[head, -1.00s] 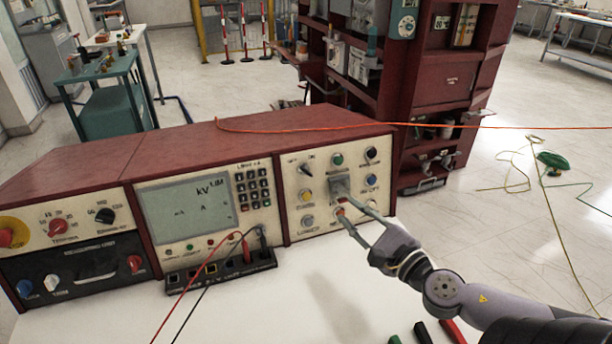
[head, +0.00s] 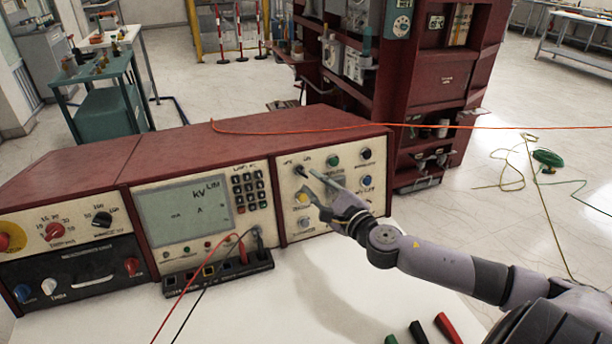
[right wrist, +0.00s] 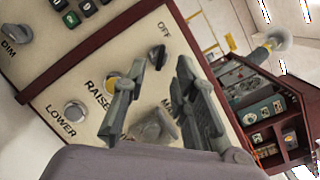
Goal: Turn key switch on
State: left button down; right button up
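The black key switch (head: 300,171) is on the right panel of the red control desk (head: 160,150), below an OFF/ON label. In the right wrist view the key switch (right wrist: 157,57) sits by the word OFF, near the left fingertip. My right gripper (head: 310,181) is open and empty in front of the panel, its fingertips close to the switch. In the right wrist view the right gripper (right wrist: 165,62) has its two fingers clearly apart. I cannot tell whether a fingertip touches the switch. My left gripper is not in view.
A grey knob (right wrist: 157,125) and a yellow RAISE button (right wrist: 113,81) lie close to the fingers. Red and black leads run from a terminal strip (head: 215,275) over the white tabletop (head: 330,285). An orange wire (head: 300,129) crosses above the desk.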

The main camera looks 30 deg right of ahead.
aim_at(305, 177)
jog(key=shift+w, duration=2.2)
grip_shut()
